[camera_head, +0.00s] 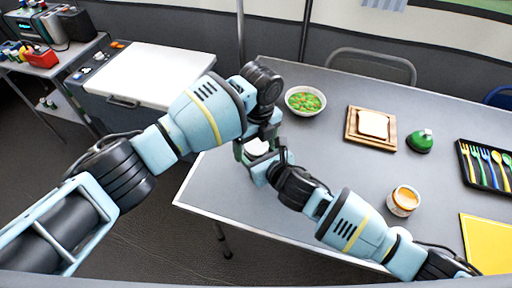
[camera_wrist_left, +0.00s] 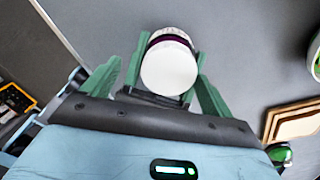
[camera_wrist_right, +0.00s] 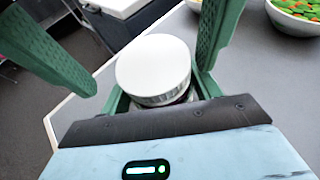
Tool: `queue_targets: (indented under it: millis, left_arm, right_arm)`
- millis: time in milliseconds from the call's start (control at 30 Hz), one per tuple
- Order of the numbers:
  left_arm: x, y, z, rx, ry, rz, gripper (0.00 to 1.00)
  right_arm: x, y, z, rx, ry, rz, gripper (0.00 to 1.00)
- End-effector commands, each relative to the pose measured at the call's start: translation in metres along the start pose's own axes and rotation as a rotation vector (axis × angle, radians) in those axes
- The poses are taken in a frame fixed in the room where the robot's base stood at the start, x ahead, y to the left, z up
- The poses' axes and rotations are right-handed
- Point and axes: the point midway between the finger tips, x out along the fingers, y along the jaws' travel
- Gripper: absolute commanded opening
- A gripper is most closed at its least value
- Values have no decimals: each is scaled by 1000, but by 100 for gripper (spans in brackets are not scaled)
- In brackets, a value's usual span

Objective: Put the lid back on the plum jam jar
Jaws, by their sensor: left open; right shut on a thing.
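The plum jam jar shows as a dark purple band (camera_wrist_left: 172,41) in the left wrist view. The white ribbed lid (camera_wrist_left: 168,70) sits over its mouth; it also shows in the right wrist view (camera_wrist_right: 153,68) and the head view (camera_head: 257,147). I cannot tell whether it is fully seated. My right gripper (camera_wrist_right: 163,103) is shut on the jar and holds it near the table's left corner. My left gripper (camera_wrist_left: 158,80) is open, its green fingers apart on either side of the lid. The arms hide most of the jar in the head view.
The grey table (camera_head: 330,155) holds a bowl of vegetables (camera_head: 305,101), bread (camera_head: 373,124) on a board (camera_head: 391,142), a green object (camera_head: 420,141), an orange jar (camera_head: 404,201), a cutlery tray (camera_head: 463,170) and a yellow mat (camera_head: 487,243). A white-topped unit (camera_head: 150,75) stands at left.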

Motion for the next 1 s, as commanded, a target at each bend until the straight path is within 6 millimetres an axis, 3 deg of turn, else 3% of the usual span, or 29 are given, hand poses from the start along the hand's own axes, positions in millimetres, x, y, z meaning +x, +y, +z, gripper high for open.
queue_targets:
  millis: [100,300,733,767,933,1000]
  left_arm:
    - [-21,-4,-4,11,2,-14,87]
    - [-42,-6,-3,12,-3,-25,87]
    - [-50,-8,-3,12,-6,-31,87]
    - [-50,-8,-3,12,-6,-31,87]
    - [-50,-8,-2,12,-6,-31,87]
    - [-50,-8,-2,12,-6,-31,87]
  right_arm:
    - [0,1,5,0,-8,3,0]
    - [0,0,1,2,-1,1,0]
    - [0,0,-2,4,5,0,0]
    - [0,0,-2,4,5,0,67]
    - [0,0,-2,4,6,0,88]
    - [0,0,-2,4,6,0,88]
